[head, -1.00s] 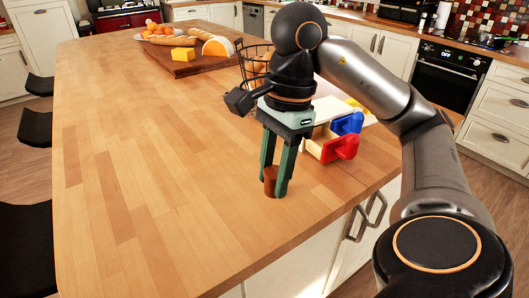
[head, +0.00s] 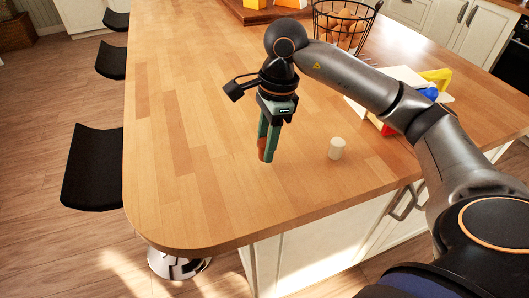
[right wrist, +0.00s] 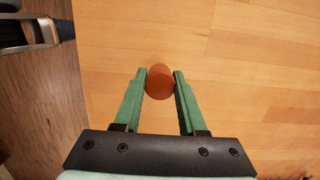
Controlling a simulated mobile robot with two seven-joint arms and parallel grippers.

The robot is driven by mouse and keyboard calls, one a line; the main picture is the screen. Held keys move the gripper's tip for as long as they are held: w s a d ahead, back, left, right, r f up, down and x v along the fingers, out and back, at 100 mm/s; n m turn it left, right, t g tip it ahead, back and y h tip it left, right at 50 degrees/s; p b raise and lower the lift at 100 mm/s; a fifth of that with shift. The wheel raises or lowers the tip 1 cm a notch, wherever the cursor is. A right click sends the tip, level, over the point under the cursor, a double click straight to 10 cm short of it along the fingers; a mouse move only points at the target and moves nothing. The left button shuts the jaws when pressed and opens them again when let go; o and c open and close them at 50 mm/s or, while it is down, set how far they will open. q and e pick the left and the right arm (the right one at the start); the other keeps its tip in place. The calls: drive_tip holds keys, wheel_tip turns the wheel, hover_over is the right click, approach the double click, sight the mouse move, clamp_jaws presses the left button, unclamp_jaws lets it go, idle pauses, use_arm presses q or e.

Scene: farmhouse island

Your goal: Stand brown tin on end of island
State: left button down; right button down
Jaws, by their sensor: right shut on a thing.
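My right gripper (head: 268,148) is shut on the brown tin (head: 262,150), a small reddish-brown cylinder. It points down over the near end of the wooden island top (head: 195,190). The tin is mostly hidden behind the fingers in the head view. In the right wrist view the tin (right wrist: 160,82) shows its round end between the two green fingertips (right wrist: 161,80). I cannot tell whether its base touches the wood. My left gripper is not in view.
A wire basket of brown round things (head: 345,28) and a board (head: 262,12) are farther back. Black stools (head: 93,168) line the left side. The wood left of the gripper is clear.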

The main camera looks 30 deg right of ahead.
drive_tip(key=shift+w+f, duration=0.15)
drive_tip(key=shift+f, duration=1.6)
drive_tip(key=shift+f, duration=0.2)
drive_tip(key=shift+c, duration=2.4)
unclamp_jaws()
drive_tip(key=shift+r, duration=0.1)
drive_tip(key=r, duration=0.4)
drive_tip(key=d+r, duration=0.1)
drive_tip(key=r, duration=0.3)
drive_tip(key=r+p, duration=0.1)
drive_tip(key=r, duration=0.3)
drive_tip(key=shift+s+d, duration=0.2)
drive_tip(key=shift+d, duration=0.15)
